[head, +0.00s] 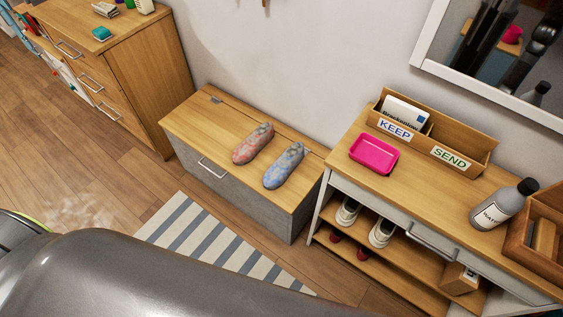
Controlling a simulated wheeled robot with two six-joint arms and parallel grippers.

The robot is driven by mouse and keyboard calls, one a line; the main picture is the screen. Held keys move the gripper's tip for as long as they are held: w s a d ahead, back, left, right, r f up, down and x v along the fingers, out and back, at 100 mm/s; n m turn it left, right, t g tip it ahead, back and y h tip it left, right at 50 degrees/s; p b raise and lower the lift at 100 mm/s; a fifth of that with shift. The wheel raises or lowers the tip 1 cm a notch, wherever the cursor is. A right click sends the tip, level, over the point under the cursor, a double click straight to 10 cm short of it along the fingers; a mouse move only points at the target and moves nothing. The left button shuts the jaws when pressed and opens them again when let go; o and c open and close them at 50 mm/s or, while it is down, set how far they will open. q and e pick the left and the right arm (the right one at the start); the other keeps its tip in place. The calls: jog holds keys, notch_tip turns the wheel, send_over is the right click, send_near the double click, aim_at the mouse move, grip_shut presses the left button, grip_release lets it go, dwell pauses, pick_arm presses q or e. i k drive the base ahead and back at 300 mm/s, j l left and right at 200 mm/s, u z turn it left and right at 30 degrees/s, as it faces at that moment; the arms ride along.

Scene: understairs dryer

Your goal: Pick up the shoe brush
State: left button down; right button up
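I cannot make out a shoe brush for certain. A tan wooden piece (544,237) sits in the open wooden box (517,236) at the right edge of the console table. It may be the brush, but the box wall and the frame edge hide part of it. Neither of my grippers shows directly in the head view.
The console table (410,196) holds a pink tray (374,154), a KEEP/SEND sorter (478,150) and a grey bottle (503,203). Shoes stand on its shelves. Two patterned slipper-like items (253,143) (284,165) lie on the storage bench (195,120). A striped rug (215,240) lies before it.

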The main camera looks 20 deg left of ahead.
aim_at(541, 237)
jog(key=z, duration=1.65)
